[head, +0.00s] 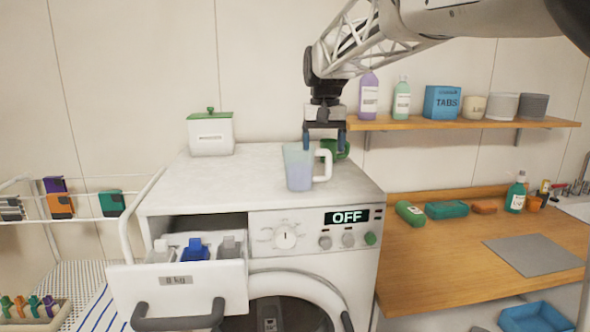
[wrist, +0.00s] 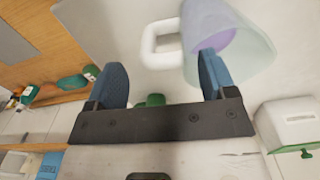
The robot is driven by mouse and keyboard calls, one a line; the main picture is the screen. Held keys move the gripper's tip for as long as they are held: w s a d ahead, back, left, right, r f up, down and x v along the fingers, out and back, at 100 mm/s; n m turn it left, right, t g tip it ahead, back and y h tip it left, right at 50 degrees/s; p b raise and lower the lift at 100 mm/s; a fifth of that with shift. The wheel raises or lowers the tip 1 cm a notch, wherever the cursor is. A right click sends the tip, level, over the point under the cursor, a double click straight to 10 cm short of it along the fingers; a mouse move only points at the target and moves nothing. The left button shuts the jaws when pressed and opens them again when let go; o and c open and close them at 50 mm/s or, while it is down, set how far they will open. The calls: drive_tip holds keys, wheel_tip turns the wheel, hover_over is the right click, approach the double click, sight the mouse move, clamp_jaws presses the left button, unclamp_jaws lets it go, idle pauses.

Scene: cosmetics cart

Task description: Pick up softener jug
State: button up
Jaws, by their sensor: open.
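The softener jug (head: 298,170), a translucent pale blue pitcher with lilac liquid and a white handle, stands upright on the washing machine's top (head: 240,172), near its front right. Its handle points right. My gripper (head: 323,141) is open and empty, pointing down at about the height of the jug's rim, near the handle's upper part. In the wrist view my gripper (wrist: 164,76) shows both blue fingers apart. The jug (wrist: 238,50) is at the top right there, partly overlapped by one finger, and its handle lies beyond the gap. Contact cannot be told.
A green mug (head: 342,152) is close behind the gripper. A white lidded box (head: 210,135) stands at the machine's back left. The detergent drawer (head: 178,281) is pulled out. A shelf (head: 460,124) with bottles and pots is at right, above a wooden counter (head: 430,262).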

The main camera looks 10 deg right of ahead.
sight(324, 154)
drive_tip(key=shift+f, duration=1.85)
drive_tip(key=c, duration=1)
drive_tip(key=shift+c, duration=0.3)
drive_tip(key=shift+r, duration=0.3)
drive_tip(key=shift+r, duration=1.55)
drive_tip(key=shift+s+r, duration=0.25)
drive_tip(key=shift+s, duration=2.35)
drive_tip(key=shift+s+r, duration=0.2)
drive_tip(key=shift+s, duration=2.4)
drive_tip(key=shift+s+r, duration=0.25)
drive_tip(key=shift+s, duration=2.35)
drive_tip(key=shift+s, duration=0.15)
